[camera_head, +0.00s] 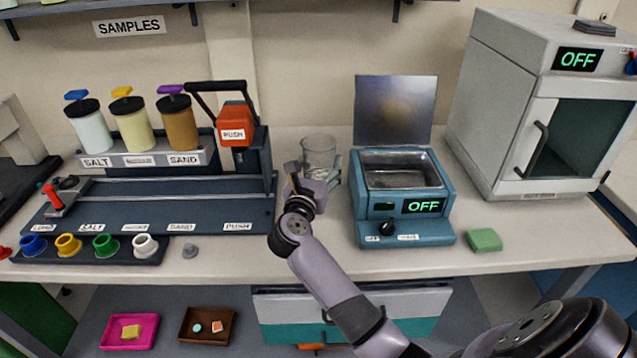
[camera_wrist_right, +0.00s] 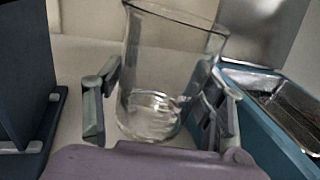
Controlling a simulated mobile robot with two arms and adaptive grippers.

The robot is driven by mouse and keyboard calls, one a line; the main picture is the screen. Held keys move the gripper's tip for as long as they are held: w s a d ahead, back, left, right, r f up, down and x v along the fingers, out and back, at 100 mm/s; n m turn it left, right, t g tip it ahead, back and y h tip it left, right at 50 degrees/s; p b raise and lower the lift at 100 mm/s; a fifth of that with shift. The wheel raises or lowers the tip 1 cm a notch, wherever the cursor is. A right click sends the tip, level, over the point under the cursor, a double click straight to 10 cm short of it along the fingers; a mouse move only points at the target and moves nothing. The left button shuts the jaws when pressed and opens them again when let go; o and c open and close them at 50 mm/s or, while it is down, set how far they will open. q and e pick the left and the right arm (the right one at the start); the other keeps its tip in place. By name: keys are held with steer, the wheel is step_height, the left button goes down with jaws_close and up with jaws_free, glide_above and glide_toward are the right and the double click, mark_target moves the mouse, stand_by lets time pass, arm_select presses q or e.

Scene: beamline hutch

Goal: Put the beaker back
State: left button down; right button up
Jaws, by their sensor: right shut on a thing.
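The clear glass beaker (camera_head: 319,152) stands upright at the bench, between the dispenser station and the blue heating bath. It looks empty. My right gripper (camera_head: 318,178) reaches it from the front and is shut on it. In the right wrist view the beaker (camera_wrist_right: 165,75) sits between the two fingers of the gripper (camera_wrist_right: 160,112), one on each side. Whether its base touches the bench is hard to tell. My left gripper is not in view.
The dispenser station (camera_head: 190,222) with its orange PUSH unit (camera_head: 236,125) stands close on the left. The blue bath (camera_head: 404,222), lid raised and reading OFF, is close on the right. A green sponge (camera_head: 484,240) and a white oven (camera_head: 500,110) are further right.

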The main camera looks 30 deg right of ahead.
steer(key=shift+f, duration=2.4)
steer(key=shift+f+b, duration=0.2)
steer(key=shift+b, duration=0.2)
steer(key=o, duration=1.4)
steer(key=shift+r, duration=0.1)
